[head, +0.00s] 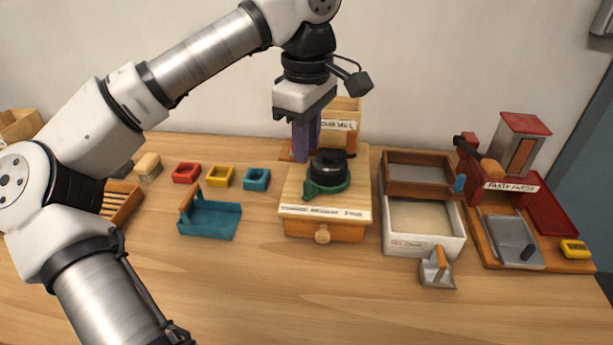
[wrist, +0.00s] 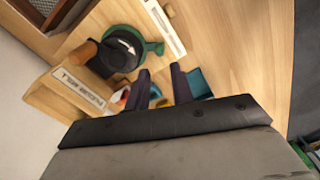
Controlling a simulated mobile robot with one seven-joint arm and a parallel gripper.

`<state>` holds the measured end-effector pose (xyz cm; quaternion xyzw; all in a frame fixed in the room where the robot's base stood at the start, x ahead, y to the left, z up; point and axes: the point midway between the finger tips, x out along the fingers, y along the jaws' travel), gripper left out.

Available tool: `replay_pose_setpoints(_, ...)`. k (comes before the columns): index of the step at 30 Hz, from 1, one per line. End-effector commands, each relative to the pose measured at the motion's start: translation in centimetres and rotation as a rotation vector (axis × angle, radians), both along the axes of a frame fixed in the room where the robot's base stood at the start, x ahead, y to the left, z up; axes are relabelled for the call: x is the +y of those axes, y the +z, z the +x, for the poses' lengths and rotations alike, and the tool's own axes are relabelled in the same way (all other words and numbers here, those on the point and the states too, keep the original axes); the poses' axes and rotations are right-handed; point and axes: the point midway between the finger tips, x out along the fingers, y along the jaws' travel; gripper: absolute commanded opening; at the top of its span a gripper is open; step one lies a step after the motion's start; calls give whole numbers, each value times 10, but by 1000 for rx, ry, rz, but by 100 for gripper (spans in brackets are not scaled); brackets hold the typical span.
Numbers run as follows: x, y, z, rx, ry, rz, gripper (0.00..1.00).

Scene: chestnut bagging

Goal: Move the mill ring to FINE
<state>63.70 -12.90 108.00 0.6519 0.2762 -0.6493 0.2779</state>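The mill (head: 288,203) is a wooden box with a front drawer and a dark hopper on top. Its green mill ring (head: 328,190) circles the hopper's base, with a lug pointing to the front left. The ring also shows in the wrist view (wrist: 157,48), its lug near one end of the white label strip (wrist: 165,27). In the head view the strip (head: 325,212) bears three small words, too blurred to read surely. My gripper (head: 305,150) hangs behind and left of the hopper, fingers down, apart from the ring. Its two fingers (wrist: 160,78) are spread and empty.
A board (head: 340,125) stands upright behind the mill, close to my gripper. Red, yellow and blue small trays and a teal dustpan-like tray (head: 208,218) lie left. A white bin (head: 424,243), scoop (head: 437,270) and red press (head: 515,150) stand right.

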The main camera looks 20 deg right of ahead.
Motion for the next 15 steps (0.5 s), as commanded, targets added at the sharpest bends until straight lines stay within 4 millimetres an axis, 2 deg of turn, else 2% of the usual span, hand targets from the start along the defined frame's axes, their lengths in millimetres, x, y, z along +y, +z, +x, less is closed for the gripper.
replay_pose_setpoints(3,0,-27,-1,3,-1,0,23)
replay_pose_setpoints(9,0,-63,-1,2,-1,-2,23)
replay_pose_setpoints(15,0,-81,0,1,0,-2,23)
